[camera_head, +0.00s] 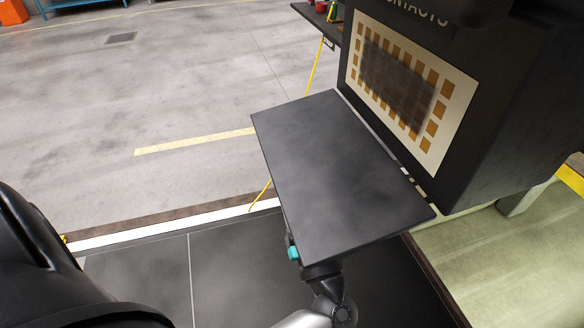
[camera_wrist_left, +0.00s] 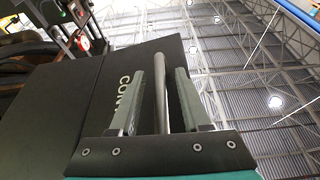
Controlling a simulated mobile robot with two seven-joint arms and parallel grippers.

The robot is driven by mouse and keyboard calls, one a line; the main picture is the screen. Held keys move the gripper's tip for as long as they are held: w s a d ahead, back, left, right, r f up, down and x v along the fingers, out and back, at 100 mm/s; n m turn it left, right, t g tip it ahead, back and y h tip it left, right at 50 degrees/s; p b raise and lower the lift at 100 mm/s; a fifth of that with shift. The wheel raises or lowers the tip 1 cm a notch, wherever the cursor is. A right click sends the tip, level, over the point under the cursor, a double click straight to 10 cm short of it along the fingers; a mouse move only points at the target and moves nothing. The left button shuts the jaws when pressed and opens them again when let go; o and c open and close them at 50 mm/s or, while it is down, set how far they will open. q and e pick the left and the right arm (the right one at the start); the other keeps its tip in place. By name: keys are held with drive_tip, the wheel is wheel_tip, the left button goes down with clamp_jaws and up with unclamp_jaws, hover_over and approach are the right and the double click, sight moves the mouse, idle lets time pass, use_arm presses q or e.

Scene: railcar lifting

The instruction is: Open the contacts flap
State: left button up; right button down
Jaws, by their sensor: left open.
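The contacts flap (camera_head: 340,180) is a flat dark panel. It stands folded down, roughly level, from the lower edge of the dark contacts box (camera_head: 520,100). The box front is uncovered and shows a cream contact board (camera_head: 455,85) with copper squares and a dark smudge across its middle. My left gripper is below the flap in the head view, its fingers hidden there. In the left wrist view the left gripper (camera_wrist_left: 160,72) is open, with a metal bar (camera_wrist_left: 161,105) between its fingers, beside a dark face lettered "CONT". Contact with the bar cannot be told.
A dark shelf (camera_head: 318,18) with small items is beside the box. A yellow cable (camera_head: 316,68) hangs behind the flap. Open concrete floor (camera_head: 190,90) lies to the left. A pale green surface (camera_head: 490,260) is at the lower right.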

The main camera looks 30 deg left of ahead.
use_arm(q)
drive_tip(key=shift+r, duration=0.1)
clamp_jaws()
idle(0.4)
idle(1.1)
